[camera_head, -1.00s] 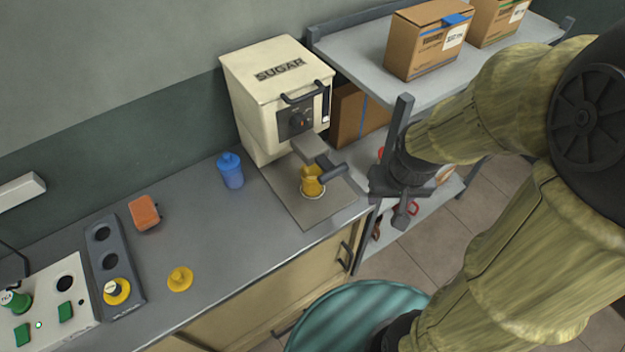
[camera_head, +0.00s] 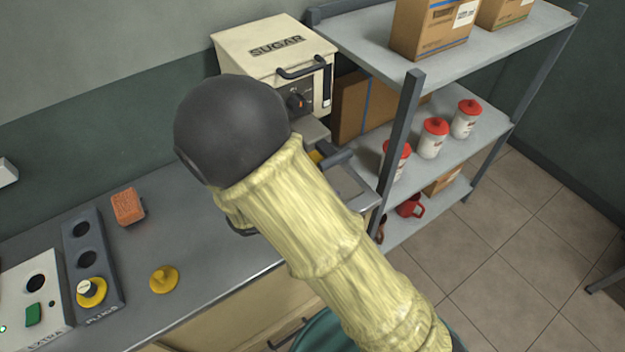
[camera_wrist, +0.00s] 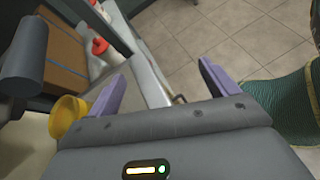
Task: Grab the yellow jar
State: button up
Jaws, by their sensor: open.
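The yellow jar (camera_wrist: 67,115) is at the left of the wrist view, its round rim showing. It is just outside the left finger, not between the fingers. In the head view my arm hides nearly all of it; only a sliver of yellow (camera_head: 318,156) shows under the press outlet. My gripper (camera_wrist: 160,82) is open and empty in the wrist view, with two purple fingers spread wide apart. In the head view the gripper is hidden behind my arm. I cannot tell whether the left finger touches the jar.
The cream sugar press (camera_head: 275,60) stands at the counter's back end. A grey shelf (camera_head: 480,140) with red-lidded jars is to the right. An orange block (camera_head: 128,206) and a yellow plug (camera_head: 163,279) lie on the counter.

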jog(key=a+n+t, duration=0.1)
jog(key=a, duration=0.1)
jog(key=w+a+f+n+t+b, duration=0.1)
jog(key=a+n+t, duration=0.1)
jog(key=a+f+n+t, duration=0.1)
jog(key=a+t, duration=0.1)
jog(key=shift+w+a+f+n+h+b, duration=0.1)
jog(key=shift+w+a+n+h+b, duration=0.2)
jog(key=shift+n+h+b, duration=0.1)
jog(key=a+n+t, duration=0.1)
jog(key=a+t, duration=0.1)
jog(key=a+n+t+y+b, duration=0.1)
jog(key=a+n+t, duration=0.1)
jog(key=a, duration=0.1)
jog(key=a+n+t+y, duration=0.1)
jog(key=a, duration=0.2)
jog(key=shift+s+f+n+t, duration=0.1)
jog(key=shift+f+n+t, duration=0.1)
jog(key=shift+n+t, duration=0.2)
jog(key=shift+d, duration=0.1)
jog(key=x, duration=1.2)
jog(key=shift+x, duration=2.8)
